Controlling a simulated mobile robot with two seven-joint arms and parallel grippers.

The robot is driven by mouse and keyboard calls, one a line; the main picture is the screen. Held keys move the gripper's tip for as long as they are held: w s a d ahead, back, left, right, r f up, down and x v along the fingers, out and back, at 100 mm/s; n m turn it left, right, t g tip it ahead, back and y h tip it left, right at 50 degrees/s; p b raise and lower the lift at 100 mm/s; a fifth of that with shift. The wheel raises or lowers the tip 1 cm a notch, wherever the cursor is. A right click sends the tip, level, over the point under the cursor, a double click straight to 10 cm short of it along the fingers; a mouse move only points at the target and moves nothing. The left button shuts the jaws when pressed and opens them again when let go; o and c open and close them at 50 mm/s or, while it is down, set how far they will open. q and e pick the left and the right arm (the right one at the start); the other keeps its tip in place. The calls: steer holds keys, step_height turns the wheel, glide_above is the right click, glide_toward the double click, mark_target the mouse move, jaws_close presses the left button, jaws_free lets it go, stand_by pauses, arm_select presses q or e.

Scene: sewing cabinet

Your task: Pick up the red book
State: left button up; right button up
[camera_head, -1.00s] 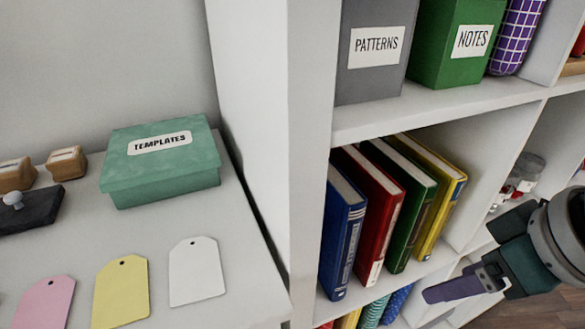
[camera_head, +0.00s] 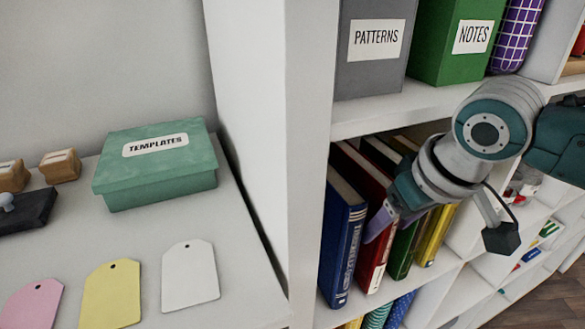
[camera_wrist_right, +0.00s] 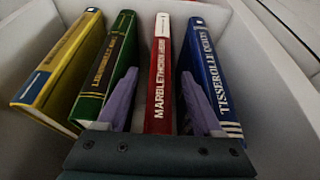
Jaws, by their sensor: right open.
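The red book (camera_head: 371,272) stands upright, leaning slightly, in a shelf compartment between a blue book (camera_head: 341,245) and a green book (camera_head: 402,250). My right gripper (camera_head: 381,222) is in front of these books and hides part of the red and green ones. In the right wrist view, the red book's spine (camera_wrist_right: 160,75) shows between the two open purple fingers (camera_wrist_right: 158,100). One finger overlaps the green book's side and the other is beside the blue book. I cannot tell whether the fingers touch any book. My left gripper is not in view.
A yellow book (camera_head: 436,235) stands right of the green one. The grey PATTERNS box (camera_head: 371,75) and green NOTES box (camera_head: 452,65) stand on the shelf above. A white upright panel (camera_head: 308,200) separates the shelf from the table, which holds a TEMPLATES box (camera_head: 155,185) and tags.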

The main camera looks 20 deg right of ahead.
steer(key=shift+x, duration=0.9)
steer(key=shift+c, duration=0.2)
jaws_close()
stand_by(0.4)
